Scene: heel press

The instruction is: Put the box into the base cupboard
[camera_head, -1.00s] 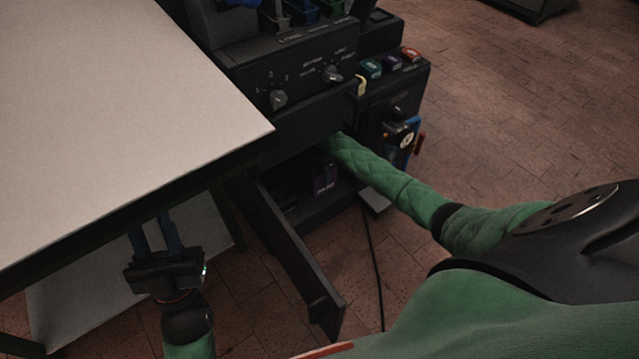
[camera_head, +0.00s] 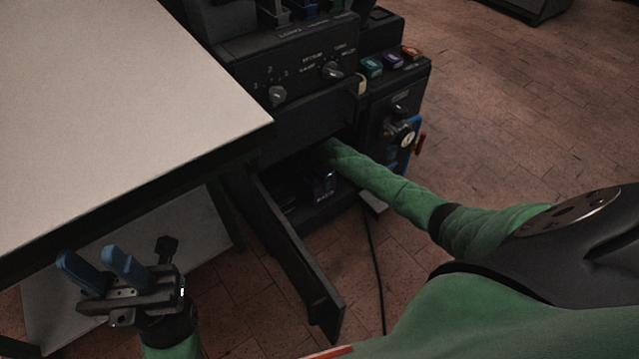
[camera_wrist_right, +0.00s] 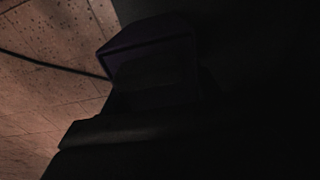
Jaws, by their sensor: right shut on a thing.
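The base cupboard (camera_head: 262,187) stands open below the press, with its dark door (camera_head: 298,262) swung out toward me. My right arm reaches into its opening. The box (camera_head: 324,183) shows in the head view as a small dark purple shape inside the dark opening. In the right wrist view the box (camera_wrist_right: 150,45) is a dark purple block, dimly lit, held in my right gripper (camera_wrist_right: 150,95). The fingers are mostly lost in shadow. The head view does not clearly show the gripper. My left gripper (camera_head: 93,258) is open and empty, its blue fingers apart, beside the table.
A pale-topped table (camera_head: 120,110) fills the left, with a lower shelf (camera_head: 200,232) under it. The press's knob panel (camera_head: 305,80) sits above the cupboard. A side unit (camera_head: 395,110) with coloured buttons stands to its right. A black cable (camera_head: 371,260) runs over the tiled floor.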

